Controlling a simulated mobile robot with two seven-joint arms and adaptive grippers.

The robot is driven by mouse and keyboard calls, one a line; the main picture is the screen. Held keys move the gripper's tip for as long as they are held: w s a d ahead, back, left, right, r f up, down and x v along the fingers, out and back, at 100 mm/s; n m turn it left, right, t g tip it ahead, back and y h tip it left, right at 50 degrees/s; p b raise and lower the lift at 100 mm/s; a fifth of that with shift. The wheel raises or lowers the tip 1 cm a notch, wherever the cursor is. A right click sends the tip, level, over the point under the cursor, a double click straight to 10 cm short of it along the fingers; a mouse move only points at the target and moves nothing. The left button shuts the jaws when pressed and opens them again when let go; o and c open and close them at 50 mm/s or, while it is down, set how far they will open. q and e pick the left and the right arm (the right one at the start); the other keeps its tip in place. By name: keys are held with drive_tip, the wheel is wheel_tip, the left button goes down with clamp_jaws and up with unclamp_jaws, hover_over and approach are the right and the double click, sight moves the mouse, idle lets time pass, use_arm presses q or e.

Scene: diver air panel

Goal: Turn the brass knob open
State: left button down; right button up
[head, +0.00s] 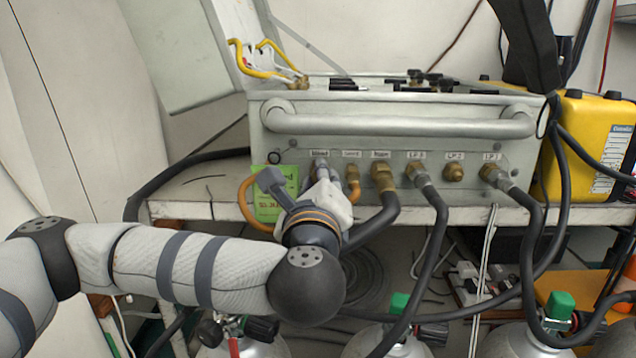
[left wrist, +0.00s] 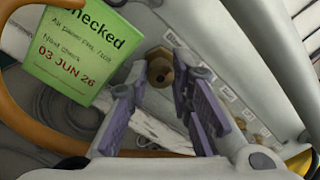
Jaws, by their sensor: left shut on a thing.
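The brass knob (left wrist: 158,70) sits on the front face of the grey air panel (head: 400,120), at the left end of the row of fittings. In the left wrist view it shows between my two fingertips. My left gripper (head: 320,172) reaches it from the front and is shut on it; the gripper also fills the middle of the left wrist view (left wrist: 160,80). In the head view my gripper hides the knob. How far the knob is turned cannot be told. My right gripper is in neither view.
A green tag (head: 270,198) and an orange hose (head: 246,198) hang just left of my gripper. Brass fittings with black hoses (head: 432,190) line the panel to the right. A yellow case (head: 592,140) stands at far right; cylinders (head: 388,342) stand below the shelf.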

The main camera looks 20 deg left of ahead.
use_arm(q)
drive_tip(key=c, duration=1.4)
unclamp_jaws()
drive_tip(key=v, duration=0.7)
drive_tip(key=shift+s+d, duration=0.1)
drive_tip(key=shift+s, duration=0.15)
